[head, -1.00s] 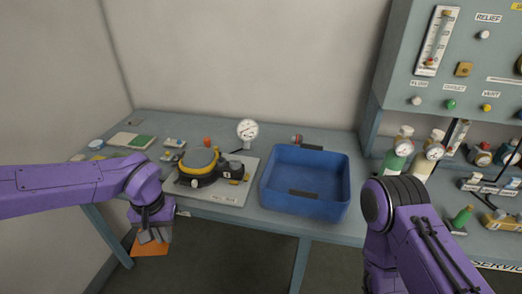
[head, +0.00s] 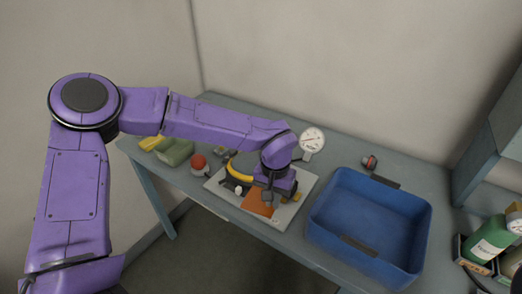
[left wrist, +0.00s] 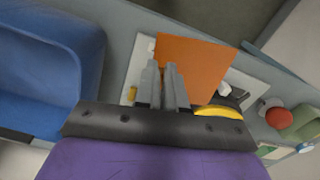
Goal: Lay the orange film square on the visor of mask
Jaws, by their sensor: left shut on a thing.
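The orange film square (head: 258,204) hangs from my left gripper (head: 268,200), which is shut on its edge. In the left wrist view the film (left wrist: 200,62) spreads out beyond the two close-set fingers (left wrist: 162,85). The mask (head: 238,173) lies on the white board under and behind my gripper. Only its yellow rim and some dark parts show; the visor is hidden by my arm and the film. In the left wrist view a piece of the yellow rim (left wrist: 218,112) shows beside the film. I cannot tell whether film and mask touch. My right gripper is out of view.
The white board (head: 237,207) lies on the grey table. A blue tray (head: 335,238) stands close on its right. A round gauge (head: 312,139) stands behind the board. A red-topped item (head: 199,162) and a green block (head: 174,152) lie to the left.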

